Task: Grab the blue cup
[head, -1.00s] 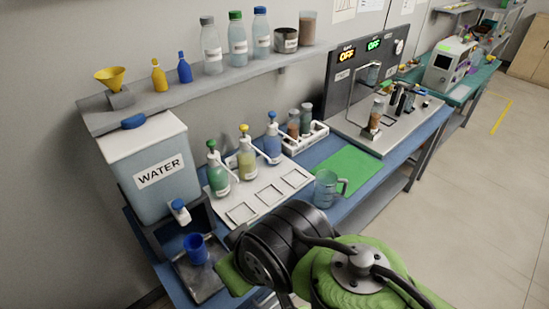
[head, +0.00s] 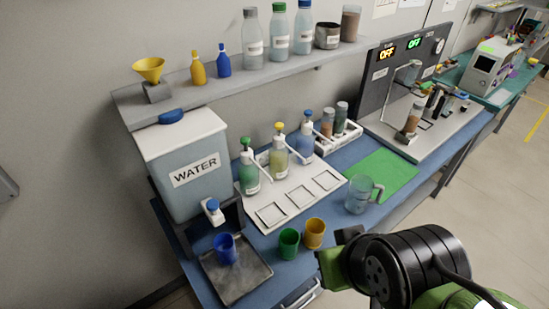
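The blue cup (head: 225,249) stands upright on a grey metal tray (head: 240,287) at the left end of the blue bench, below the white spout of the water container. My gripper (head: 330,268) is at the lower right, right of the yellow cup and well apart from the blue cup.
A green cup (head: 289,243) and a yellow cup (head: 314,233) stand between the blue cup and my arm. The water container (head: 190,170) rises behind the blue cup. Pump bottles (head: 278,158) stand on a white rack. A clear jug (head: 359,195) stands by the green mat (head: 382,172).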

